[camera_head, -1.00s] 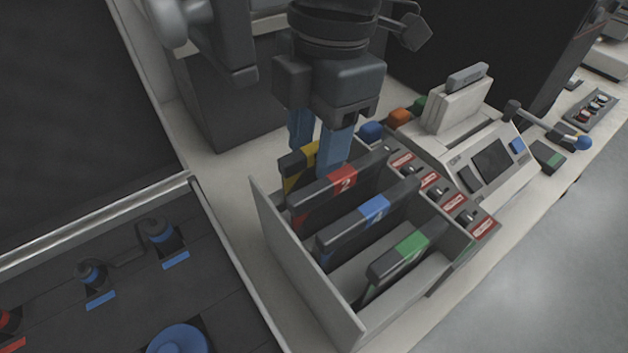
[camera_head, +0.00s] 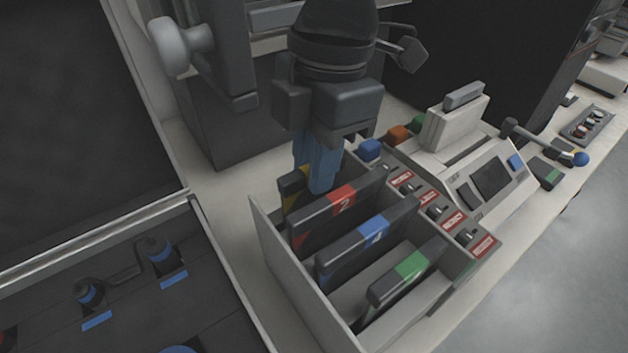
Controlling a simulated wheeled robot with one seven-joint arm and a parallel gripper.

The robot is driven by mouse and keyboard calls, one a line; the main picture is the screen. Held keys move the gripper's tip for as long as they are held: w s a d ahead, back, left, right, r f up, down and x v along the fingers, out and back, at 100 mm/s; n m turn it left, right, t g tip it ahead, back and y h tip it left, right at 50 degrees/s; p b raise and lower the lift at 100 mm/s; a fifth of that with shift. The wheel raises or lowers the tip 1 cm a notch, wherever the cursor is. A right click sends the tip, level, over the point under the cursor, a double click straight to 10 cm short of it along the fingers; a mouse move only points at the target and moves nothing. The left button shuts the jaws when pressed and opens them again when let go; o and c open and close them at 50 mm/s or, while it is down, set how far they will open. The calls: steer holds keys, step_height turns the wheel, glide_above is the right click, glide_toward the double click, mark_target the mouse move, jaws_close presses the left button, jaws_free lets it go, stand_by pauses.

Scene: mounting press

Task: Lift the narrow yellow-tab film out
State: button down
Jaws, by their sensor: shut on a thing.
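The narrow film with the yellow tab (camera_head: 292,188) is a dark plate standing in the rearmost slot of the pale divided rack (camera_head: 285,262). Only its left end shows, with a bit of yellow. The rest is hidden behind the blue fingers and the red-tab film. My gripper (camera_head: 313,182) points down over the rear of the rack. Its blue fingers are close together and shut on the yellow-tab film, which still sits low in its slot. The fingertips are partly hidden.
In front stand a red-tab film (camera_head: 338,207), a blue-tab film (camera_head: 365,240) and a green-tab film (camera_head: 405,275). Red-labelled switches (camera_head: 440,211) line the rack's right side. A pale console (camera_head: 470,165) stands beyond, and a dark panel with knobs (camera_head: 158,255) lies left.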

steer(key=shift+r+b, duration=0.2)
steer(key=shift+b, duration=0.2)
step_height(320, 180, up, 18)
steer(key=p, duration=0.1)
stand_by(0.4)
steer(key=shift+r, duration=0.1)
